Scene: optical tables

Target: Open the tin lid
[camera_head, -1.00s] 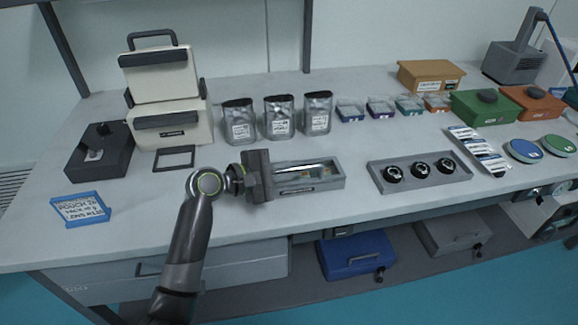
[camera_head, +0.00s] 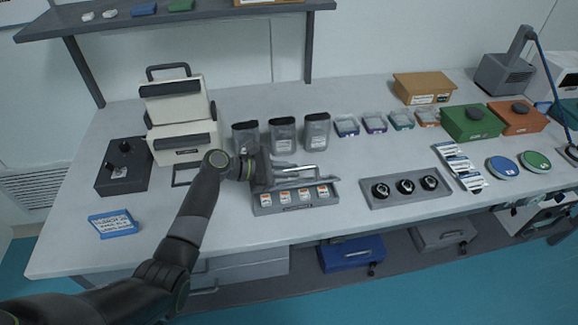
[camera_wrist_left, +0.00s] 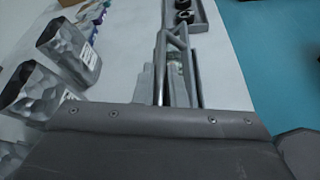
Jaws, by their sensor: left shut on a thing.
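The grey tin (camera_head: 296,207) sits near the front of the table in the head view. Its lid (camera_head: 312,184) is raised along the back side, so small white and orange items inside show in a row. My left gripper (camera_head: 270,170) is at the left end of the lid, above the back of the tin, and is shut on the lid. In the left wrist view, a grey frame and a bright rod of the lid (camera_wrist_left: 178,60) stick out past the gripper body. The fingertips are hidden there. My right gripper is not in view.
Silver pouches (camera_head: 283,137) stand close behind my left gripper. A grey holder with black round parts (camera_head: 405,199) lies to the right. A blue label block (camera_head: 113,223) and a dark box (camera_head: 122,175) are at left. Bare table lies left of the tin.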

